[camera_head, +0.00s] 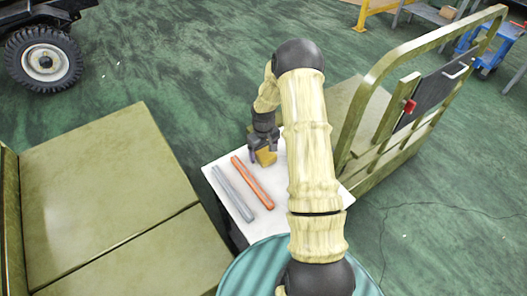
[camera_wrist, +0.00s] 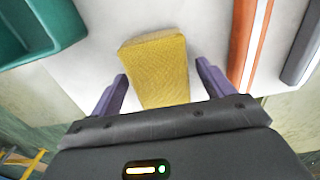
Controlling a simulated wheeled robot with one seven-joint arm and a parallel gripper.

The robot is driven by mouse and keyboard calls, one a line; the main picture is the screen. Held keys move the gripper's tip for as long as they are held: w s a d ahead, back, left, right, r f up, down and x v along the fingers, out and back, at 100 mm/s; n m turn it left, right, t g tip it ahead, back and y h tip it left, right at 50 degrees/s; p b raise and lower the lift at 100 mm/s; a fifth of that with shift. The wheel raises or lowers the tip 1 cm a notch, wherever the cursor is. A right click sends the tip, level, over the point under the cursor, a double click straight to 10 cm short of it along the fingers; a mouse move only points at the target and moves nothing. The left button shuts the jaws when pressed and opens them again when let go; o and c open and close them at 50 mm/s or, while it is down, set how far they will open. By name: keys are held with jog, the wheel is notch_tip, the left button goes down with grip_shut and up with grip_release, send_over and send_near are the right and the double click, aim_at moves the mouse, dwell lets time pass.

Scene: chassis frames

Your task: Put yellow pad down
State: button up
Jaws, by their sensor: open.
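The yellow pad (camera_wrist: 157,68) lies between the two purple fingers of my gripper (camera_wrist: 163,90) in the wrist view, with a gap on each side. In the head view the pad (camera_head: 265,156) is at the white table top (camera_head: 229,189), just below my gripper (camera_head: 264,148), partly hidden by the gripper and arm. My gripper is open and does not grip the pad. The pad appears to rest on the white surface.
An orange-red bar (camera_head: 252,182) and a grey bar (camera_head: 232,192) lie left of the pad in the head view. A green container (camera_wrist: 38,30) shows in the wrist view. A green cart frame (camera_head: 375,105) stands right of the table, a green box (camera_head: 110,195) left.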

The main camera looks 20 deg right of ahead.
aim_at(264, 151)
notch_tip(264, 151, up, 12)
dwell(0.5)
jog(key=shift+r, duration=0.1)
jog(key=s+a+r+m+t, duration=0.1)
jog(key=s+a+r, duration=0.4)
jog(key=s, duration=0.5)
jog(key=s+a+r+m+t, duration=0.1)
jog(key=s+a+r, duration=0.5)
jog(key=s, duration=0.5)
jog(key=shift+a+t, duration=0.15)
jog(key=shift+t, duration=0.15)
jog(key=w+p+v, duration=0.2)
jog(key=p+v, duration=0.7)
jog(key=shift+r, duration=0.25)
